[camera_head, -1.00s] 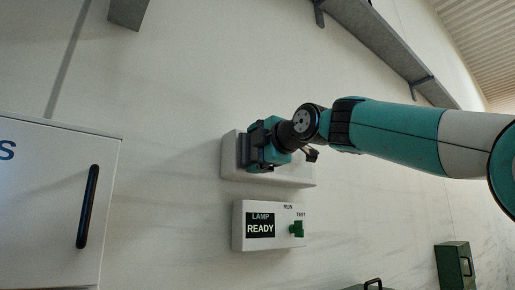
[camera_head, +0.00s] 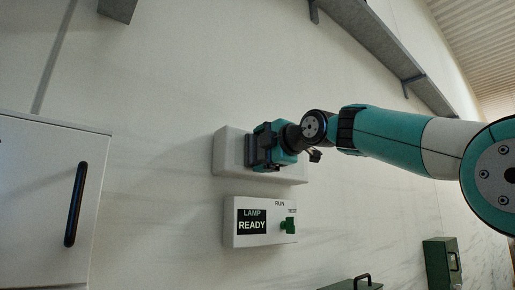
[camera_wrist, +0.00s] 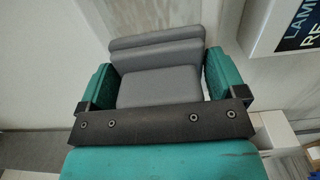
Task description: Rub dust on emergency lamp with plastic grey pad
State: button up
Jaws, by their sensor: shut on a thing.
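The emergency lamp (camera_head: 229,152) is a long pale housing on the wall, in the middle of the head view. The pad is a grey block with a stepped, layered front. It is at the lamp's face, but I cannot tell whether they touch. I cannot make out any dust.
Just below the lamp is a white box (camera_head: 232,233) with a "LAMP READY" display (camera_head: 252,221) and a green switch (camera_head: 289,226). A white cabinet (camera_head: 35,200) with a black handle stands left. Green cases (camera_head: 440,262) are at lower right. Wall left of the lamp is clear.

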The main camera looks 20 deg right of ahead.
aim_at(239, 150)
jog(key=shift+w+d+p, duration=0.65)
jog(key=shift+w+d, duration=0.3)
jog(key=shift+d, duration=1.9)
jog(key=shift+w+d+p, duration=0.6)
jog(key=shift+w+d, duration=0.35)
jog(key=shift+d, duration=1.85)
jog(key=shift+w+d+p, duration=0.65)
jog(key=shift+w+d, duration=0.3)
jog(key=shift+d, duration=1.9)
jog(key=shift+w, duration=0.1)
jog(key=shift+a, duration=0.1)
jog(key=shift+s+a+b, duration=1.1)
jog(key=shift+a+b, duration=0.6)
jog(key=shift+a, duration=1.85)
jog(key=shift+s+a+b, duration=1.15)
jog(key=shift+a+b, duration=0.6)
jog(key=shift+a, duration=1.8)
jog(key=shift+s+a+b, duration=1.1)
jog(key=shift+a+b, duration=0.6)
jog(key=shift+a, duration=1.85)
